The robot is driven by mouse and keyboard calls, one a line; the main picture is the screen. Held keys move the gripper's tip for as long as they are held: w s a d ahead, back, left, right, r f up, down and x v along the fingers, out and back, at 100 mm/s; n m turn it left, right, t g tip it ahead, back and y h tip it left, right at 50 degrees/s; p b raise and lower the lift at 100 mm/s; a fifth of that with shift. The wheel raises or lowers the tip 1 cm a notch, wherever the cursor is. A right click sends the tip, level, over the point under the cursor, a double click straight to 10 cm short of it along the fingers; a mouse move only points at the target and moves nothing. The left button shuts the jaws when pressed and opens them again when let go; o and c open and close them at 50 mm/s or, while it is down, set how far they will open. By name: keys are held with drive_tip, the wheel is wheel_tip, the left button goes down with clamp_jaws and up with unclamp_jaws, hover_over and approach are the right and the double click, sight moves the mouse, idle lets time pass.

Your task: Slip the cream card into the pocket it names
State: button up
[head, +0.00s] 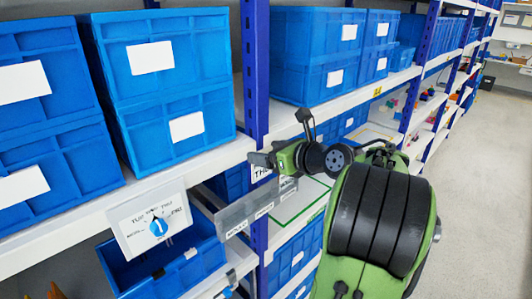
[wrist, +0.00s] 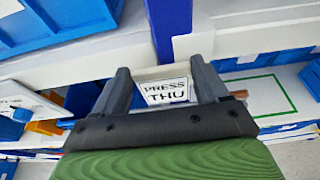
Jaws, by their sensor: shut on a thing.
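My gripper (head: 268,160) is shut on the cream card (wrist: 165,90), which sits between the two fingers in the wrist view. The card's face reads "PRESS THU". In the head view a small part of the card (head: 262,173) shows below the fingers. A clear pocket strip (head: 248,207) hangs on the shelf front, below and left of my gripper. Its small labels are too small to read. The card is above the strip and looks apart from it. My gripper also shows in the wrist view (wrist: 158,70).
A white dial panel (head: 150,222) with a blue knob and day names stands left of the strip. A blue upright (head: 254,75) rises close behind my gripper. Blue bins (head: 165,85) fill the shelves. A green-outlined area (head: 300,203) lies beside the strip. The aisle at right is clear.

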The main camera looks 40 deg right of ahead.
wheel_tip(320, 180, down, 7)
drive_tip(key=b, duration=0.4)
drive_tip(key=shift+r, duration=0.1)
drive_tip(key=shift+f, duration=0.65)
drive_tip(key=o, duration=1)
drive_tip(key=shift+o, duration=0.2)
drive_tip(key=p, duration=0.4)
approach(262, 178)
drive_tip(key=shift+v, duration=4.2)
drive_tip(key=shift+f, duration=0.1)
